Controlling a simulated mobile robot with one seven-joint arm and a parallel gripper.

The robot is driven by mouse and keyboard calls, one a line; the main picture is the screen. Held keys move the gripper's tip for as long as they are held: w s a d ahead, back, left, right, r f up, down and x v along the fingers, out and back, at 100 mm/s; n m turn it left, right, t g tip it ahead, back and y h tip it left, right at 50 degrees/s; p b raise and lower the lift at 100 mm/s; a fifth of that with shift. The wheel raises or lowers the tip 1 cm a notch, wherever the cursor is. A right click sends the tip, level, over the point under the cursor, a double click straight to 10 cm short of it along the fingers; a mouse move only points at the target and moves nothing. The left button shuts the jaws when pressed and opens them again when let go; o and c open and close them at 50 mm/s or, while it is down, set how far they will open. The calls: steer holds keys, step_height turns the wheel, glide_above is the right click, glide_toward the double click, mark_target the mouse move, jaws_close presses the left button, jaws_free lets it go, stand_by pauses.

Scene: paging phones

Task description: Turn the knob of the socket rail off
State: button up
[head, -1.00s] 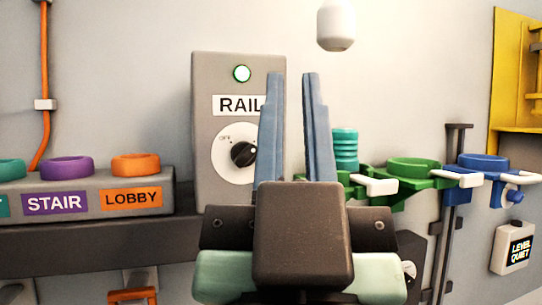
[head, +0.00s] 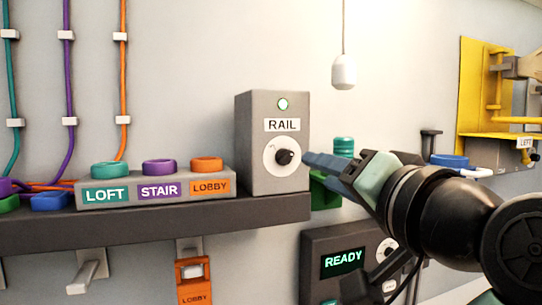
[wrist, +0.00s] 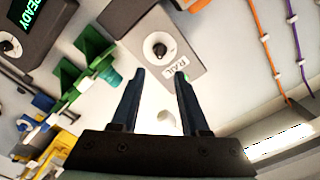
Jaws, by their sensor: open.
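The grey socket rail box (head: 250,150) stands on a dark shelf, with a RAIL label and a lit green lamp (head: 282,104). Its black knob (head: 284,157) sits on a white dial on the front face. The knob's exact pointer direction is too small to tell. My gripper (head: 307,160) comes from the right with its blue-grey fingers close to the dial's right side. In the wrist view, my gripper (wrist: 160,74) is open and empty. There the knob (wrist: 160,50) shows beyond and between the fingertips, apart from them.
LOFT, STAIR and LOBBY blocks with coloured rings (head: 160,167) stand left of the box. Green holders (head: 326,190) are just right of it, partly behind my gripper. A READY panel (head: 343,262) hangs below. A white pendant (head: 344,71) hangs above right.

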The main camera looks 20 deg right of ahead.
mark_target(288, 159)
steer(key=w+p, duration=0.2)
steer(key=w, duration=0.2)
steer(key=w+p, duration=0.2)
steer(key=w, duration=0.3)
steer(key=shift+w+a+r, duration=0.15)
steer(key=shift+w+a, duration=0.05)
steer(key=shift+w, duration=0.6)
jaws_close()
